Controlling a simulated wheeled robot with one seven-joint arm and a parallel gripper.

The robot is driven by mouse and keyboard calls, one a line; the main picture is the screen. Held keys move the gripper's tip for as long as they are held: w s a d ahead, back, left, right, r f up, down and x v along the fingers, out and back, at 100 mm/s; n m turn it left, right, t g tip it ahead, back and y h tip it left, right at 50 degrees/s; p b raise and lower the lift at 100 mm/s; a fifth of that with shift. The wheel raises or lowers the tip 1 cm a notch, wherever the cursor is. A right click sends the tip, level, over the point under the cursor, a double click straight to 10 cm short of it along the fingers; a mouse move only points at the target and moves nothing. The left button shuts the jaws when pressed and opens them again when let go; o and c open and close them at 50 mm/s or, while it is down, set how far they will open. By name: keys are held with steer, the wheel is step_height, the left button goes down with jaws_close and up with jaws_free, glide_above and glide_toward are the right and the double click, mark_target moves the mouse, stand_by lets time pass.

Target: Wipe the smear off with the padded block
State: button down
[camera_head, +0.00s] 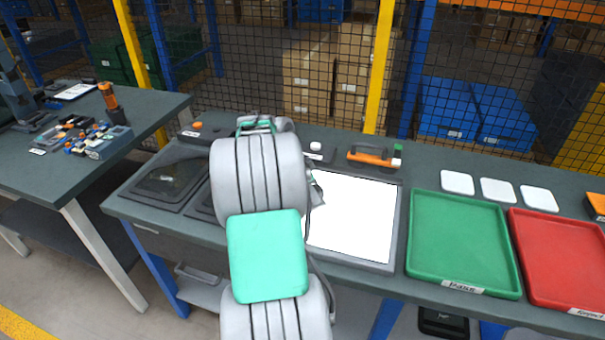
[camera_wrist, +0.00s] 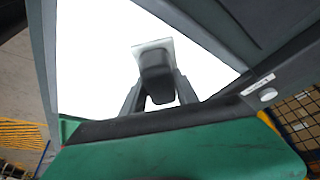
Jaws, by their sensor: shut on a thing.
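My gripper (camera_wrist: 158,88) shows in the wrist view with its two fingers shut on the padded block (camera_wrist: 156,63). The block has a dark grip and a pale, flat pad at its far end. It is over the bright white panel (camera_wrist: 95,60); I cannot tell whether the pad touches it. In the head view the white panel (camera_head: 352,217) lies in a grey frame on the bench, and my arm hides its left part, the gripper and the block. No smear can be made out on the visible white surface.
A dark glass-topped panel (camera_head: 168,181) lies left of my arm. A green tray (camera_head: 462,277) and a red tray (camera_head: 560,295) stand on the right, with white cards (camera_head: 497,190) behind. An orange-handled tool (camera_head: 372,157) lies behind the white panel. A mesh fence (camera_head: 270,60) runs behind the bench.

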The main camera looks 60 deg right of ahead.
step_height(320, 180, up, 4)
steer(key=shift+s+f+p, duration=0.1)
steer(key=shift+p, duration=0.8)
steer(key=shift+r+p, duration=0.5)
steer(key=shift+r, duration=0.15)
steer(key=shift+r+p, duration=1)
steer(key=shift+r, duration=0.55)
